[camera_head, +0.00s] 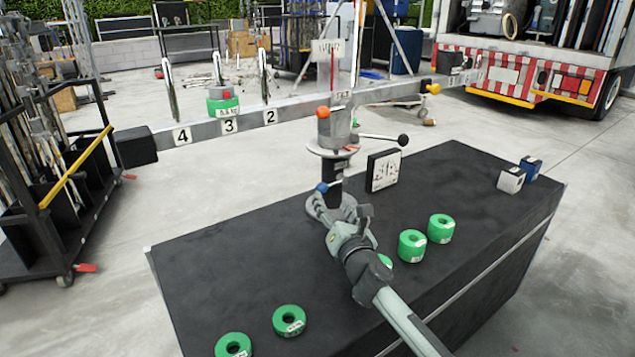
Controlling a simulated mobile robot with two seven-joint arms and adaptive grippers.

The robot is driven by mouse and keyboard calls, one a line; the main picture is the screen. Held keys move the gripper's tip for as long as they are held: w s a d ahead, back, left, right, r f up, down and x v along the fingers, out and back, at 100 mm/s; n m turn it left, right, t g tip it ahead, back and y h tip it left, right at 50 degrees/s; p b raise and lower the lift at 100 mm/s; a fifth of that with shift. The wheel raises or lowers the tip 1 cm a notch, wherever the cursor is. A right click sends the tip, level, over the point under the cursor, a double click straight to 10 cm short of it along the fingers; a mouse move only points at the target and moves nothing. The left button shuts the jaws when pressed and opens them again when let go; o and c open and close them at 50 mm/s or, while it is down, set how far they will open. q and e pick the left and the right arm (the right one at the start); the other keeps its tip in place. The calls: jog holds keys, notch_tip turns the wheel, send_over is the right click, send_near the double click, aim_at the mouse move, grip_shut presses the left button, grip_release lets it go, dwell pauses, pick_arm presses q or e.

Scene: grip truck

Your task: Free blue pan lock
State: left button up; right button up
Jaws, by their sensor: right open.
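The blue pan lock (322,187) is a small blue ball-ended knob low on the left of the black post of the balance stand (336,187). An orange knob (323,112) and a black-ended lever (402,140) sit higher on the stand. My right gripper (342,218) is open at the stand's foot, just below the blue knob in the picture. I cannot tell whether it touches the stand. Its arm comes in from the bottom and hides part of the base and one green weight (386,261). My left gripper is not in view.
The stand is on a black case (240,265). Several green ring weights (289,320) lie on it, with a scale-marked sign (383,171) and two small blocks (511,180). A long numbered beam (300,110) crosses above, carrying a green weight (222,105). The case's left is clear.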

aim_at(324, 186)
jog(key=x, duration=0.7)
jog(key=shift+w+a, duration=0.15)
jog(key=shift+w, duration=0.15)
